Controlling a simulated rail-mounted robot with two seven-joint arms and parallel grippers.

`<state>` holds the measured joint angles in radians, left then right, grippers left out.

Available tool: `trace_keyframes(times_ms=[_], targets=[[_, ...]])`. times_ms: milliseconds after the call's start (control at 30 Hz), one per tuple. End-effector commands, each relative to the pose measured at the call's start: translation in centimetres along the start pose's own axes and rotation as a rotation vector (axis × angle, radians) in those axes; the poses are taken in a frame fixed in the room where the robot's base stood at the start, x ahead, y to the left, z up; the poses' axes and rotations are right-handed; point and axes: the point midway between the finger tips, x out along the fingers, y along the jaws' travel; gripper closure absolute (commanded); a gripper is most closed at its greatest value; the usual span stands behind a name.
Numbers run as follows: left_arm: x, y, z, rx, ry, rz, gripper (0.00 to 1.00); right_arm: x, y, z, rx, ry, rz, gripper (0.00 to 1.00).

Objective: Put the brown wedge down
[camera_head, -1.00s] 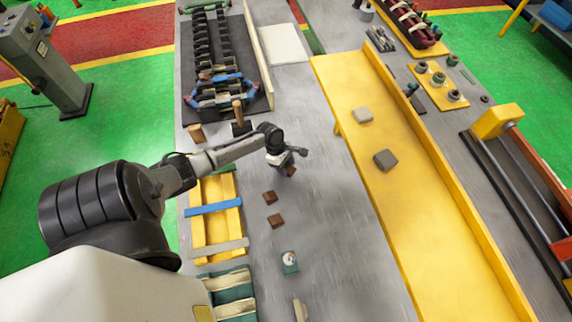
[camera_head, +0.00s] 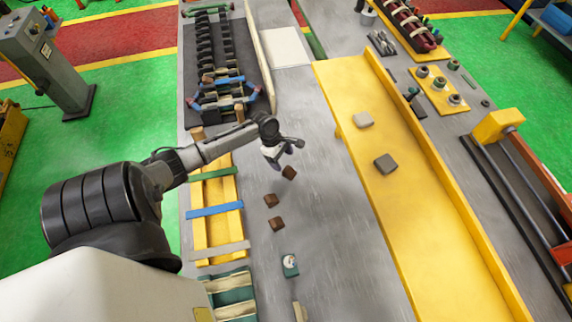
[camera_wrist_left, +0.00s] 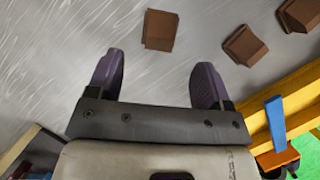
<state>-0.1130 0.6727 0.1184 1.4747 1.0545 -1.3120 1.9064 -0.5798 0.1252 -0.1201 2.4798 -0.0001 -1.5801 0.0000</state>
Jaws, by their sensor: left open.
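Several small brown blocks show here. The brown wedge nearest my left gripper (camera_head: 289,173) lies on the grey metal table; it also shows in the left wrist view (camera_wrist_left: 160,30), past the fingertips and apart from them. Two more brown wedges lie on the table nearer the head camera, one (camera_head: 270,200) and another (camera_head: 276,224). My left gripper (camera_head: 285,155) is open and empty, just beyond the nearest wedge in the head view. In the left wrist view its two dark fingers (camera_wrist_left: 154,78) stand wide apart with bare table between them. My right gripper is not in view.
A yellow frame (camera_head: 240,222) with blue and grey bars stands left of the wedges. A long yellow tray (camera_head: 375,215) with two grey blocks lies to the right. A dial gauge on a green block (camera_head: 290,265) sits nearer. The table strip between is mostly clear.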

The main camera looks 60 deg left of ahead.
Motion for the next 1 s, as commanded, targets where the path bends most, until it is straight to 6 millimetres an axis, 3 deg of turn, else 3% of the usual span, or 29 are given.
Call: trace_keyframes(times_ms=[100, 300, 433, 533, 667, 800, 1000], targets=[[-2.3, 0.0, 0.0, 0.001, 0.002, 0.001, 0.27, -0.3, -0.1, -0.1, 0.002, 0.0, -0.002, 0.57], [-4.9, 0.0, 0.0, 0.001, 0.001, 0.0, 0.27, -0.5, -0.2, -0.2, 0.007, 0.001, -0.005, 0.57], [-5.7, -0.1, 0.1, 0.007, 0.001, -0.002, 0.27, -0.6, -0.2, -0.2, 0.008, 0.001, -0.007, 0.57], [-5.0, -1.3, 0.5, 0.085, 0.015, -0.014, 0.27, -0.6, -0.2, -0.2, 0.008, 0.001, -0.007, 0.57], [-2.3, -5.5, 2.2, 0.381, 0.063, -0.05, 0.27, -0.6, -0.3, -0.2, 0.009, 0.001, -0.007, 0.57], [0.8, -12.2, 5.5, 0.882, 0.119, -0.091, 0.27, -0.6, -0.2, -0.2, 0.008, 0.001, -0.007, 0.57], [1.5, -20.5, 10.8, 1.567, 0.192, -0.108, 0.27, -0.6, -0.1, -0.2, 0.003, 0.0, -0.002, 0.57]])
